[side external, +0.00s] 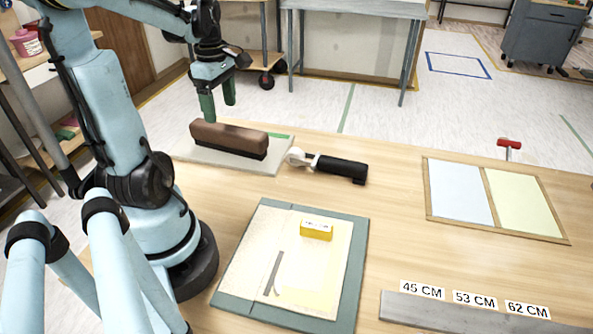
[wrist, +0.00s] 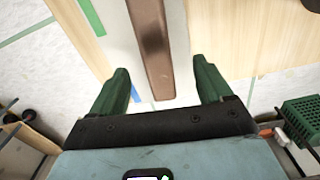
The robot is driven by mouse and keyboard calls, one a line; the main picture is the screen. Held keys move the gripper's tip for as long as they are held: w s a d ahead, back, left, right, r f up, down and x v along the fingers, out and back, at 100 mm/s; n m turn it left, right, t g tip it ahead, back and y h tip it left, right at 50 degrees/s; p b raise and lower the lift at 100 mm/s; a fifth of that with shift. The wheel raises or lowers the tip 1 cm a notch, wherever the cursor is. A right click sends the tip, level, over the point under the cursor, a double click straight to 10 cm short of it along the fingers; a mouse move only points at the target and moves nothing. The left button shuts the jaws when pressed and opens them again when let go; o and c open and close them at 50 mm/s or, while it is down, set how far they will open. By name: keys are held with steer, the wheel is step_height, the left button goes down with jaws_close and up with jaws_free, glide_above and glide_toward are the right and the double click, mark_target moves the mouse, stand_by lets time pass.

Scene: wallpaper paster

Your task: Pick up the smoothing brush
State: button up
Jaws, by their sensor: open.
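The smoothing brush (side external: 229,138) has a long brown wooden body with a dark strip of bristles along its lower edge. It lies on a pale board (side external: 200,155) at the far left of the table. My gripper (side external: 217,106), with green fingers, is open and empty above the brush's left end. In the wrist view the brush (wrist: 151,48) runs down from the top edge, and its near end lies between and ahead of the two open fingers of my gripper (wrist: 162,85). I see no contact with it.
A black-handled tool (side external: 342,168) lies just right of the board. A green mat (side external: 350,262) with paper, a yellow box (side external: 317,229) and a grey strip is in front. A framed tray (side external: 540,232), a red-headed tool (side external: 509,144) and a grey ruler bar (side external: 450,316) are at right.

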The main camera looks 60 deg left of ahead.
mark_target(227, 127)
steer(key=shift+f, duration=1.95)
steer(key=f, duration=0.4)
steer(key=shift+w+a, duration=0.1)
steer(key=shift+w, duration=0.3)
steer(key=shift+f, duration=0.6)
steer(key=c, duration=1.4)
steer(key=shift+o, duration=0.2)
steer(key=shift+r, duration=0.1)
